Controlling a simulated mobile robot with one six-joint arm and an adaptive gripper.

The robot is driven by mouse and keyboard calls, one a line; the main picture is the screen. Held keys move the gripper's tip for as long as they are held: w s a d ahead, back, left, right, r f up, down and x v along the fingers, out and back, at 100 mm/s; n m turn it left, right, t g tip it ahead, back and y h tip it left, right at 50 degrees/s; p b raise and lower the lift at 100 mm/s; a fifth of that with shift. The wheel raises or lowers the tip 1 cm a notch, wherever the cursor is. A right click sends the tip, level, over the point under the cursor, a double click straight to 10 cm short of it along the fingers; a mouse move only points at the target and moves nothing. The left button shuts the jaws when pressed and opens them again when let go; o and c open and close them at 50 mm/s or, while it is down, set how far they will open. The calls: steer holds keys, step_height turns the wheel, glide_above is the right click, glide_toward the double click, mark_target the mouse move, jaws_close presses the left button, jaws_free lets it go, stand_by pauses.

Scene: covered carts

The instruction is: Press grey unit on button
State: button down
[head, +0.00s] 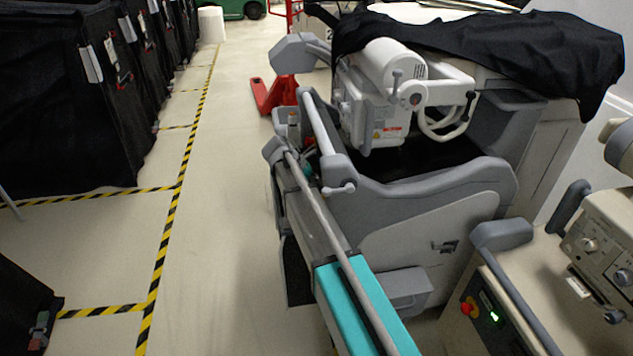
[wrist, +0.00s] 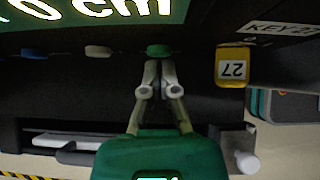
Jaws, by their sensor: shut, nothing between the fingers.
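My gripper (wrist: 158,68) shows in the wrist view, with its green body at the bottom and its pale fingers pointing up the picture. The fingers are shut together and hold nothing. A green button (wrist: 158,50) on a dark panel lies right at the fingertips; I cannot tell whether they touch it. A grey-white button (wrist: 97,51) and a blue button (wrist: 33,54) sit to its left in the same row. In the head view a grey wheeled unit (head: 430,235) stands right of centre, partly draped in black cloth. My gripper is not visible in the head view.
Another unit (head: 590,300) with a red knob (head: 469,308) stands at lower right. Black-covered carts (head: 75,95) line the left; the floor between is clear.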

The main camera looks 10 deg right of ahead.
steer(key=shift+d, duration=1)
steer(key=shift+a, duration=0.45)
steer(key=a, duration=0.3)
steer(key=shift+s+a+r, duration=0.1)
steer(key=shift+a, duration=0.2)
steer(key=p+v, duration=0.7)
steer(key=v, duration=0.3)
steer(key=shift+a, duration=0.15)
steer(key=shift+s, duration=0.1)
